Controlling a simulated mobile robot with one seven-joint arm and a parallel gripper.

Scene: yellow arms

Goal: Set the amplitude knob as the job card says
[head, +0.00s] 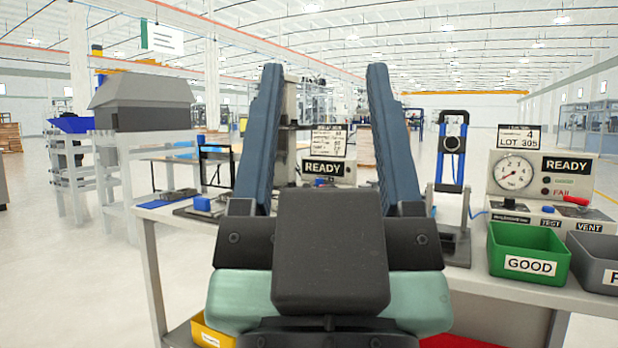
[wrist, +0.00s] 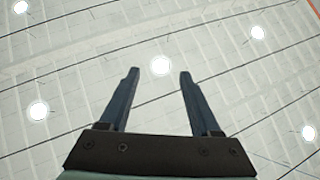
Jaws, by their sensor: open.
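My gripper (head: 324,68) stands upright close in front of the head camera, its two dark blue fingers wide apart with nothing between them. In the wrist view my gripper (wrist: 158,72) is also open, against the ceiling and its lamps. Behind it, between the fingers, a machine with a READY display (head: 325,168) stands on the bench. A small printed card (head: 328,141) sits above that display; its text is too small to read surely. I cannot make out an amplitude knob; my gripper hides the lower part of this machine.
On the bench (head: 510,297) at right stand a tester with a gauge (head: 515,173), a LOT 305 card (head: 519,137), a green GOOD bin (head: 528,252) and a grey bin (head: 594,262). A black-and-blue fixture (head: 452,150) stands left of them.

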